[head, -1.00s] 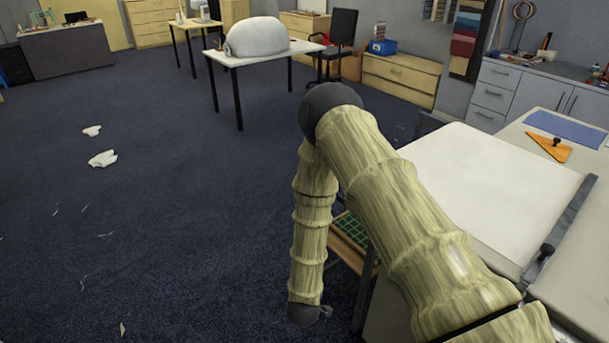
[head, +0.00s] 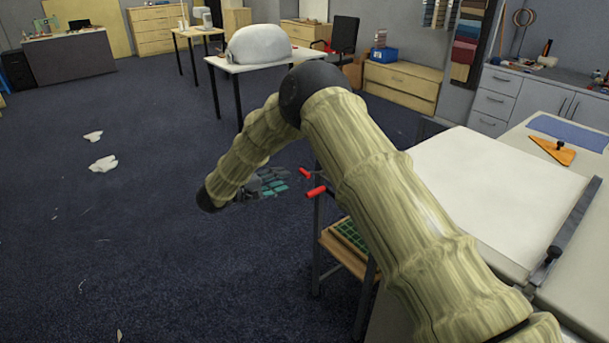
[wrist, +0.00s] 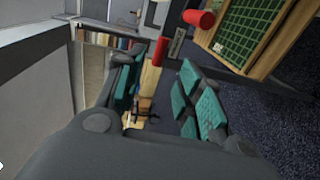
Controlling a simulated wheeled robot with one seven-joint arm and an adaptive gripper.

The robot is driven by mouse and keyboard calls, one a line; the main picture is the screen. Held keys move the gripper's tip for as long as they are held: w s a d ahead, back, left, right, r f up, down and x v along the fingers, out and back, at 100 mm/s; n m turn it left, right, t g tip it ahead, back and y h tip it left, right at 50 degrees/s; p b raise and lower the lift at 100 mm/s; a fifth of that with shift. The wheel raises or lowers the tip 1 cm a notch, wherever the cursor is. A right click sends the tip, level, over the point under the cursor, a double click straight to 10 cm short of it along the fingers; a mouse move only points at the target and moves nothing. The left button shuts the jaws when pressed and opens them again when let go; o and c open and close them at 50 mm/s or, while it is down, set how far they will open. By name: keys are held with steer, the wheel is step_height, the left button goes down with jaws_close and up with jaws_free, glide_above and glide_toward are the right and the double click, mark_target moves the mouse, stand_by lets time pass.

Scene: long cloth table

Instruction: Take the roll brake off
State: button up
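Two red handles stick out at the table's near left end, one upper (head: 306,172) and one lower (head: 316,192). The wrist view shows a large red handle (wrist: 198,18) on a grey metal piece and a smaller one (wrist: 160,51). I cannot tell which is the roll brake; the roll itself is hidden or out of view. My gripper (head: 276,181), with teal finger pads, is just left of the handles in the head view. Its fingers (wrist: 160,82) are apart and empty, with the handles beyond their tips and not between them.
The long table (head: 500,185) carries a white sheet and a dark rail (head: 570,228). Under its end is a wooden shelf (head: 343,252) with a green gridded mat (head: 351,233). My arm covers part of this end. Open carpet lies to the left, with white scraps (head: 104,163).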

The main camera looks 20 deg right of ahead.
mark_target(303, 174)
steer(key=p+x, duration=0.1)
steer(key=x, duration=0.9)
steer(key=shift+w+d, duration=0.1)
steer(key=shift+d, duration=0.15)
jaws_close()
